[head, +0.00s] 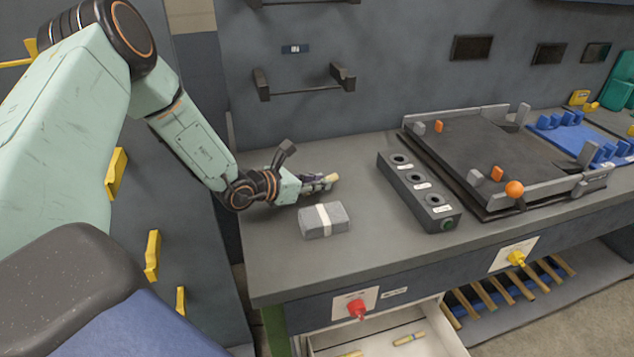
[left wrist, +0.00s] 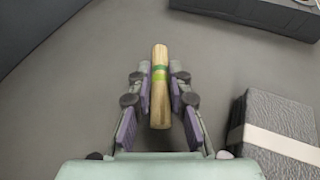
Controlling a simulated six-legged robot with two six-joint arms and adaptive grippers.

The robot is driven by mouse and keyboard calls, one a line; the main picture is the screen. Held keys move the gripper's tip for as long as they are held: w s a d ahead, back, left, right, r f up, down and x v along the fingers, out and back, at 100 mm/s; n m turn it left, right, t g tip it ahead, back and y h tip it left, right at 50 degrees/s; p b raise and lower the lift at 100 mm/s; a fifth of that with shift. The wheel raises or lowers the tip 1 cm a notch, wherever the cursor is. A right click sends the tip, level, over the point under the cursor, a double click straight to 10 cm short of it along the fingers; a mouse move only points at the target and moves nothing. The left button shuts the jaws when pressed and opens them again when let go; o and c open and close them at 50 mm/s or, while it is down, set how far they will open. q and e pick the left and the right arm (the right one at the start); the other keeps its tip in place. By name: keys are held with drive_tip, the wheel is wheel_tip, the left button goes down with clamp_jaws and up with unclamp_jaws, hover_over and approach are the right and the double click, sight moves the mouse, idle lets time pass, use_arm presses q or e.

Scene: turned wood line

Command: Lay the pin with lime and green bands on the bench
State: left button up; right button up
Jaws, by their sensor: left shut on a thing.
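The pin with lime and green bands (left wrist: 160,102) is pale wood and shows in the left wrist view between the finger pads. Its light end (head: 332,177) shows in the head view. My left gripper (left wrist: 159,88) is shut on the pin around its middle. In the head view the left gripper (head: 319,184) is low over the left part of the bench (head: 290,255), with the pin lying roughly flat. I cannot tell whether the pin touches the bench top. My right gripper is not in view.
A grey block with a white band (head: 324,220) lies in front of the gripper. A dark block with several holes (head: 417,188) stands to the right, beside a black tray fixture (head: 455,150). An open drawer (head: 385,335) below holds pins. A wall rack (head: 305,90) is behind.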

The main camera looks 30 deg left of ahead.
use_arm(q)
drive_tip(key=shift+f, duration=0.3)
drive_tip(key=o, duration=0.7)
drive_tip(key=shift+w+a, duration=0.15)
drive_tip(key=shift+c, duration=0.2)
drive_tip(key=shift+o, duration=0.9)
drive_tip(key=shift+r, duration=0.1)
